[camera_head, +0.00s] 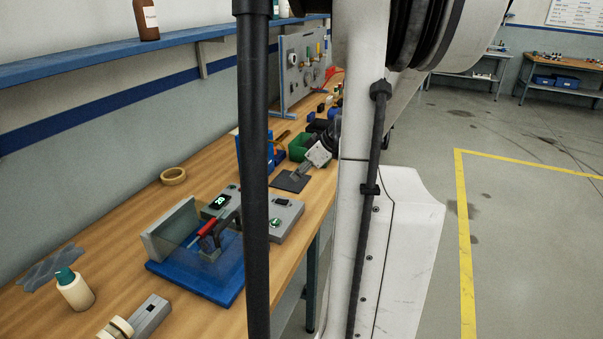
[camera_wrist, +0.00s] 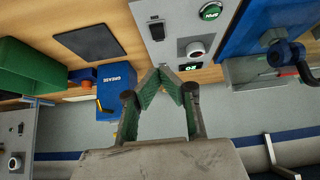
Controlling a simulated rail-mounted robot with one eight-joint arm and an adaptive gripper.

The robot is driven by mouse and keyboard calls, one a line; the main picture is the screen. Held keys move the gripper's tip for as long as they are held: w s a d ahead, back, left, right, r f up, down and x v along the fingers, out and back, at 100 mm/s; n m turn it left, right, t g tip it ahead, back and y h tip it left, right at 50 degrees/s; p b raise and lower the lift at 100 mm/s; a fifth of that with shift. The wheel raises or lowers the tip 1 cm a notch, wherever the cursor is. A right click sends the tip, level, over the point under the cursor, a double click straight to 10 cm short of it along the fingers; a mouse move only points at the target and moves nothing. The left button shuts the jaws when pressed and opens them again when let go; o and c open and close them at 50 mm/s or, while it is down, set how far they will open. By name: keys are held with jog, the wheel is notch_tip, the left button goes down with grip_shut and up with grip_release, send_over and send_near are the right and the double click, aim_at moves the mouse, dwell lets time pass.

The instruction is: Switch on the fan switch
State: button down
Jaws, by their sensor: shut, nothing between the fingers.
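A grey control box (camera_wrist: 172,56) lies just beyond my fingertips in the wrist view. It carries a black rocker switch (camera_wrist: 157,30), a lit green RUN button (camera_wrist: 211,10), a round knob (camera_wrist: 195,49) and a green display (camera_wrist: 187,67). The box also shows in the head view (camera_head: 291,228). A second grey panel (camera_wrist: 18,140) at the wrist view's left edge has another black switch (camera_wrist: 27,116). I cannot tell which switch is the fan's. My gripper (camera_wrist: 162,70) is shut and empty, its fingertips meeting; I see no clear contact.
A blue fixture (camera_head: 190,278) with a clear guard and red-handled clamp stands beside the control box. A black mat (camera_head: 290,181), green bin (camera_head: 299,147) and blue GREASE container (camera_wrist: 117,77) are nearby. An upright panel (camera_head: 298,72) stands farther back.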

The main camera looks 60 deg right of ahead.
send_over(283, 201)
jog(key=s, duration=0.1)
notch_tip(283, 201, down, 5)
jog(key=shift+s+d+f, duration=0.1)
jog(key=shift+s+f, duration=0.15)
jog(key=shift+f, duration=0.4)
jog(key=shift+s+f, duration=0.15)
jog(key=shift+f, duration=1.1)
